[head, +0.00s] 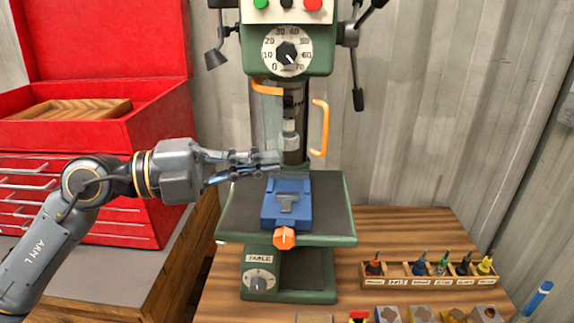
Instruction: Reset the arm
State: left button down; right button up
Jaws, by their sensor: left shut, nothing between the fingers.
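My left arm (110,185) comes in from the left. Its left gripper (272,162) is shut and empty, with its fingers pointing right. In the picture the fingertips lie just above the blue vise (269,209) and in front of the drill press column. I cannot tell how far they are from the chuck (290,141). The vise sits on the press table (236,215) and has a grey piece (287,203) in it and an orange knob (284,238) in front. My right gripper is not in view.
The green drill press (321,58) has an orange-edged guard (320,128) and side handles. A red tool chest (100,60) stands at the left. A wooden rack (430,283) of coloured bits, several small blocks (420,314) and a blue marker (538,297) lie at the right.

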pick_arm(q)
jog(key=w+a+f+n+t+y, duration=0.2)
jog(key=a+f+n+t+y, duration=0.3)
jog(key=n+t, duration=0.6)
jog(key=w+a+f+n+t+y, duration=0.35)
jog(key=a+n+t+y, duration=0.35)
jog(key=n, duration=0.8)
jog(key=s+a+f+n+g+y, duration=0.2)
jog(key=a+f+n+g+y, duration=0.15)
jog(key=f, duration=0.55)
jog(key=s+a+f+n+g+y, duration=0.2)
jog(key=f+g+y, duration=0.15)
jog(key=f, duration=0.55)
jog(key=s+d+f+g+h, duration=0.25)
jog(key=s+f+g, duration=1.05)
jog(key=s+f, duration=0.9)
notch_tip(320, 180, down, 25)
jog(key=s, duration=0.3)
jog(key=s+a+f+m+g, duration=0.1)
jog(key=s+a+f+g, duration=0.1)
jog(key=s+f, duration=1.3)
jog(key=shift+s+f+y, duration=0.25)
jog(key=shift+s+y, duration=0.2)
jog(key=shift+s, duration=0.2)
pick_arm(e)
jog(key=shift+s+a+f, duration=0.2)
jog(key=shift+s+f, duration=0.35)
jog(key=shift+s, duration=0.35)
